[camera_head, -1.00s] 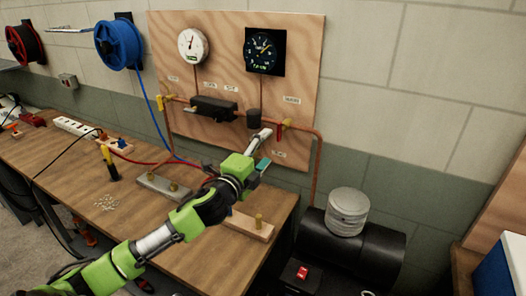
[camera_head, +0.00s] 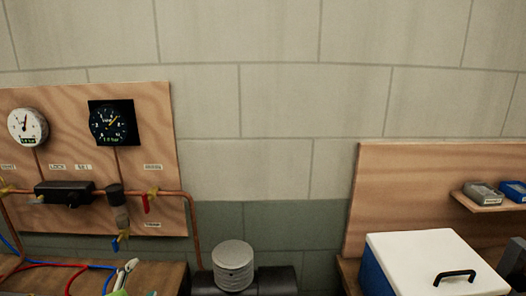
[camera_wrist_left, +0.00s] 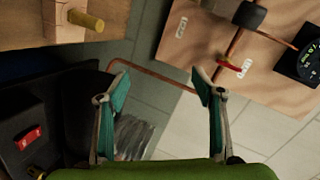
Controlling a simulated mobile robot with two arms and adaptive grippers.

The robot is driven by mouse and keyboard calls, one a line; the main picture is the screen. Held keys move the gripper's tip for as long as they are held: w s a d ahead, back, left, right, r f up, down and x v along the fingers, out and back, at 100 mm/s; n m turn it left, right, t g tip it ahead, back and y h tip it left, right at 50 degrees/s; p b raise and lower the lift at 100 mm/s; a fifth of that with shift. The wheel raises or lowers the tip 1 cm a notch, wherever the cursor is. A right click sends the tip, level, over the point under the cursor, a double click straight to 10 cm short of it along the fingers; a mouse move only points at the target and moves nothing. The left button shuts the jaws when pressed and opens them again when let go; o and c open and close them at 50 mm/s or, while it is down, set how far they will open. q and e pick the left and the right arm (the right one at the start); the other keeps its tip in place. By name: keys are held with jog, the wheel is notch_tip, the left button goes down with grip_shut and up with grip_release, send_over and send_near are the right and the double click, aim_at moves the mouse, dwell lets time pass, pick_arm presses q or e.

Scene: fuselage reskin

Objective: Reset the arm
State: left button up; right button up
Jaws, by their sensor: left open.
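My left gripper (camera_head: 124,278) shows only in part at the bottom left edge of the head view, below the gauge board. In the left wrist view my left gripper (camera_wrist_left: 160,88) has its two teal-padded fingers spread wide apart with nothing between them. The gauge board (camera_wrist_left: 195,45) and a copper pipe (camera_wrist_left: 150,77) lie beyond the fingers, apart from them. Most of the left arm is out of the head view. My right gripper is in neither view.
The plywood gauge board (camera_head: 60,145) carries a white gauge (camera_head: 27,127), a black gauge (camera_head: 113,122) and a red-handled valve (camera_head: 146,203). A silver ribbed cylinder (camera_head: 233,266) stands right of it. A blue cooler with a white lid (camera_head: 430,262) stands at right. The wall between is bare.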

pick_arm(q)
jog(key=s+d+f+n+g+h, duration=0.1)
jog(key=s+d+f+n+g, duration=0.25)
jog(key=s+f, duration=0.45)
jog(key=s+d+f+n+g+h, duration=0.1)
jog(key=s+d+f+n+g, duration=0.3)
jog(key=s, duration=0.8)
jog(key=s+d+f+n+g, duration=0.3)
jog(key=s+d+f, duration=0.25)
jog(key=s, duration=0.55)
notch_tip(320, 180, down, 30)
jog(key=s+g+b, duration=0.2)
jog(key=b, duration=0.1)
jog(key=s+a+f+b, duration=0.1)
jog(key=s+a+f, duration=0.1)
jog(key=s+f, duration=0.6)
jog(key=s+a+f+b, duration=0.1)
jog(key=s+f, duration=0.7)
jog(key=f, duration=0.1)
jog(key=shift+s+a+m+g+b, duration=0.35)
jog(key=shift+a+m+b, duration=0.05)
jog(key=shift+m, duration=0.05)
